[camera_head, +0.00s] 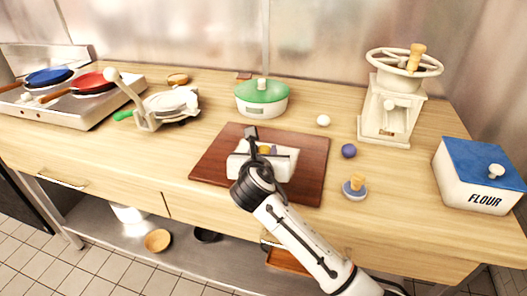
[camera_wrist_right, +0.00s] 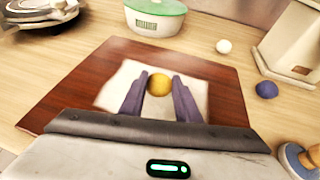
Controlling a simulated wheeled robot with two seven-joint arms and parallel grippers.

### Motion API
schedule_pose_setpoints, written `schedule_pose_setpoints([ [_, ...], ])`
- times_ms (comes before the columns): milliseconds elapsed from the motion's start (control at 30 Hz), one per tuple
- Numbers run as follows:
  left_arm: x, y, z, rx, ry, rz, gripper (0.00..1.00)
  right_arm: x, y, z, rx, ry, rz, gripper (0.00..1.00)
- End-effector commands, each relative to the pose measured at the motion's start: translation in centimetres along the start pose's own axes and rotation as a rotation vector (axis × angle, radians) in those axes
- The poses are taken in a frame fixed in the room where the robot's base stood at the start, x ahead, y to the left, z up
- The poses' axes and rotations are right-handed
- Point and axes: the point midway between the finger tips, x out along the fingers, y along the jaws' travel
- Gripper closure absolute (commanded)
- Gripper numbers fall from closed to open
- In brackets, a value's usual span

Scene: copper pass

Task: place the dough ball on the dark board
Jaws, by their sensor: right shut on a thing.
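The dark board (camera_head: 312,172) is a reddish-brown slab in the middle of the counter; it also shows in the wrist view (camera_wrist_right: 68,88). My right gripper (camera_head: 262,150) is over the board, pointing away from me. In the wrist view, the two purple fingers of my right gripper (camera_wrist_right: 159,95) are shut on a yellow ball, the dough ball (camera_wrist_right: 159,83). A pale patch (camera_wrist_right: 118,86) lies on the board behind the ball. I cannot tell whether the ball touches the board. In the head view the gripper hides most of the ball. My left gripper is not in view.
A white ball (camera_head: 323,120), a purple ball (camera_head: 348,151) and a wooden-handled stamp (camera_head: 355,187) lie right of the board. A green-lidded pot (camera_head: 262,98) stands behind it. A grinder (camera_head: 392,108) and a flour box (camera_head: 470,180) stand right; a press (camera_head: 165,103) and stove (camera_head: 75,100) left.

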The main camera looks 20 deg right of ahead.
Motion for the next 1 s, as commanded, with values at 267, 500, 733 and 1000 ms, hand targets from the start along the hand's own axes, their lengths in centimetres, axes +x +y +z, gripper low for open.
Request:
schedule_pose_setpoints([
  [267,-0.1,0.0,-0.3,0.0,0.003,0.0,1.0,0.1,0.0,0.0,-0.001,-0.002,0.0,0.92],
  [500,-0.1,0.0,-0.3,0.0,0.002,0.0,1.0,0.1,0.0,0.0,0.0,-0.002,0.0,0.52],
  [733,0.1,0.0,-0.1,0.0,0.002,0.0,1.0,-0.1,0.0,0.2,0.002,-0.003,0.001,0.52],
  [1000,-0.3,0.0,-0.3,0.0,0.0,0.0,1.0,-4.8,0.1,0.3,0.001,-0.004,0.005,0.52],
])
